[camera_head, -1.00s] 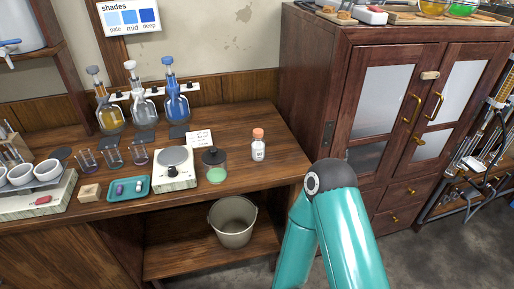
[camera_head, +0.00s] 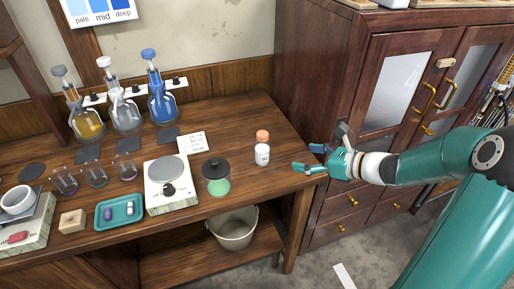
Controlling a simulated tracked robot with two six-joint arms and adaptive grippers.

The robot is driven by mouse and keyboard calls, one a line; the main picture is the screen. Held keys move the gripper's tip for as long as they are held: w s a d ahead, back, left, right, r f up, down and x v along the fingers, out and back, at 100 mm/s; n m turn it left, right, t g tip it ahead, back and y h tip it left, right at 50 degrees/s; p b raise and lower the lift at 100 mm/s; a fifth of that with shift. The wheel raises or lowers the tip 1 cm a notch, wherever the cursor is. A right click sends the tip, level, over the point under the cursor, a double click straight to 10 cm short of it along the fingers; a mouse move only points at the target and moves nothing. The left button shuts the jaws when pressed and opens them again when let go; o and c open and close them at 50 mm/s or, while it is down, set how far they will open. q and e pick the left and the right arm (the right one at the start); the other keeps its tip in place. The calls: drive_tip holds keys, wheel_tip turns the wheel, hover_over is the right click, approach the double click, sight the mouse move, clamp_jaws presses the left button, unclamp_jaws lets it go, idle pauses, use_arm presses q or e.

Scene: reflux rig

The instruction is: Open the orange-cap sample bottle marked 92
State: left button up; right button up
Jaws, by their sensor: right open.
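The sample bottle (camera_head: 262,153) is small and white with an orange cap (camera_head: 262,136). It stands upright on the wooden bench near its right end, with the cap on. Its label shows dark marks too small to read with certainty. My right gripper (camera_head: 305,158) is to the right of the bottle, at the bench's right edge. Its fingers are spread, pointing left towards the bottle, with nothing between them and a gap to the bottle. My left gripper is not in the view.
A dark-lidded jar with green contents (camera_head: 216,178) stands left of the bottle, beside a scale (camera_head: 170,185) and a teal tray (camera_head: 120,211). A white card (camera_head: 192,142) lies behind. A wooden cabinet (camera_head: 318,75) rises at the right. A bucket (camera_head: 233,229) sits below.

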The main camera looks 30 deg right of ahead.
sight(269, 149)
drive_tip(key=x, duration=1.1)
drive_tip(key=shift+a, duration=0.1)
drive_tip(key=shift+f+p+x, duration=0.1)
drive_tip(key=shift+p+x, duration=0.3)
drive_tip(key=shift+x, duration=0.9)
drive_tip(key=shift+f+p+x, duration=0.15)
drive_tip(key=shift+p+x, duration=0.25)
drive_tip(key=shift+x, duration=0.9)
drive_tip(key=shift+s, duration=0.1)
drive_tip(key=shift+c, duration=0.3)
drive_tip(key=shift+r, duration=0.1)
drive_tip(key=c, duration=1.5)
drive_tip(key=shift+o, duration=0.2)
drive_tip(key=shift+r, duration=0.1)
drive_tip(key=shift+r, duration=0.6)
wheel_tip(269, 149, up, 19)
drive_tip(key=p, duration=0.3)
drive_tip(key=shift+f, duration=0.2)
